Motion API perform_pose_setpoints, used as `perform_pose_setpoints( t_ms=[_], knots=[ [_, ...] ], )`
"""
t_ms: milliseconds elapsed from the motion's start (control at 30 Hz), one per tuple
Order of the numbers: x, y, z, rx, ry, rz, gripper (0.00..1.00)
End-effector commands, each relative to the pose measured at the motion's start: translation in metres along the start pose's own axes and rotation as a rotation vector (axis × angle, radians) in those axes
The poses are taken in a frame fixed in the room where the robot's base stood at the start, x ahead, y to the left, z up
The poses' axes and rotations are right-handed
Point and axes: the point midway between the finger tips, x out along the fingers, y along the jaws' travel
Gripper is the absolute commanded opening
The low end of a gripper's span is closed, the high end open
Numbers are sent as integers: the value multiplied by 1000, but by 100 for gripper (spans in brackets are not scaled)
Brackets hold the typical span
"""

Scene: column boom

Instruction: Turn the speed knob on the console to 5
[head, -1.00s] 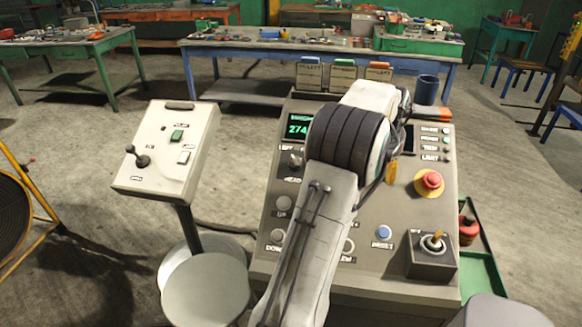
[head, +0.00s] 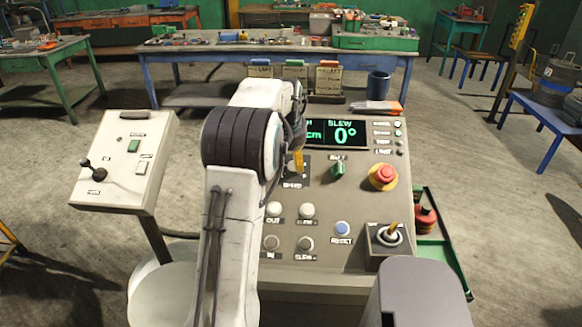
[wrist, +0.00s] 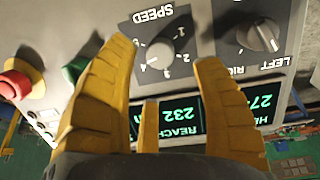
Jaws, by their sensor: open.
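The speed knob (wrist: 160,53) is a round grey knob on the console (head: 345,215), under the SPEED label in the upside-down wrist view. Numbers ring it; I cannot read its pointer setting surely. My gripper (wrist: 165,50) is open, with one yellow finger on each side of the knob in the wrist view. I cannot tell whether the fingers touch it. In the head view a yellow part of my gripper (head: 298,162) shows above the panel's middle left.
The display (head: 335,134) is behind. A lever pedestal (head: 125,160) stands left of the console. A LEFT/RIGHT knob (wrist: 259,36) is beside the speed knob.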

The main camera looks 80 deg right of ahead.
Motion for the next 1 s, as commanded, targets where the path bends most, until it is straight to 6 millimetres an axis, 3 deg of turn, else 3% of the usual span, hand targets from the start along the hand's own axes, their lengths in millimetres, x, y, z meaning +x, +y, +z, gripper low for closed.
perform_pose_setpoints(
  t_ms=[700, 1000],
  knots=[
    [60, 0, 1, 0, -4, 0, 60],
    [67, 0, 1, 0, -1, 0, 60]
  ],
)
